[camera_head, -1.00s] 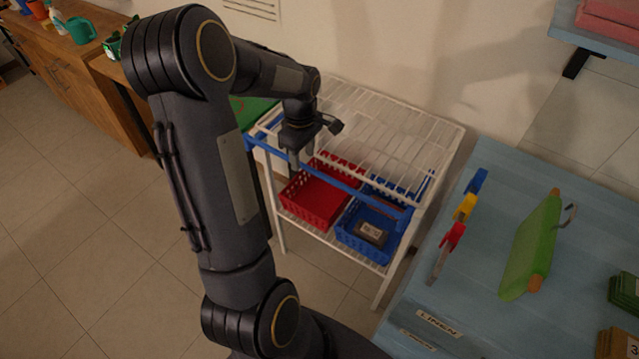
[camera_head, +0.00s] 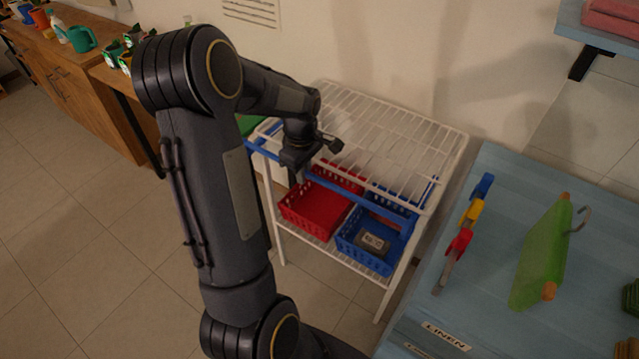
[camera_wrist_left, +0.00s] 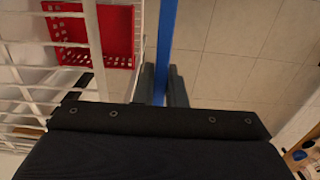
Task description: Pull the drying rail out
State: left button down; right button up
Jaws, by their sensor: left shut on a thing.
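The drying rail is a blue bar (camera_head: 343,193) along the front of a white wire rack (camera_head: 392,133), just below its top shelf level. My left gripper (camera_head: 292,170) is at the rail, left of its middle, reaching down from above; its fingers are mostly hidden in the head view. In the left wrist view the rail (camera_wrist_left: 167,35) runs between the two fingers of my left gripper (camera_wrist_left: 163,86), which is shut on it. My right gripper is not in view.
Below the rail, a red basket (camera_head: 314,212) and a blue basket (camera_head: 350,251) stand on the rack's lower shelf. The tiled floor (camera_head: 110,260) before the rack is clear.

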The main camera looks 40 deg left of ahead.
pick_arm(q)
jog(key=s+d, duration=0.1)
jog(key=s, duration=1.4)
jog(key=shift+s+d+b, duration=0.25)
jog(key=shift+d+b, duration=0.05)
jog(key=shift+d, duration=0.05)
dwell(1.1)
jog(key=c, duration=1)
grip_release()
notch_tip(320, 180, up, 7)
jog(key=p, duration=0.6)
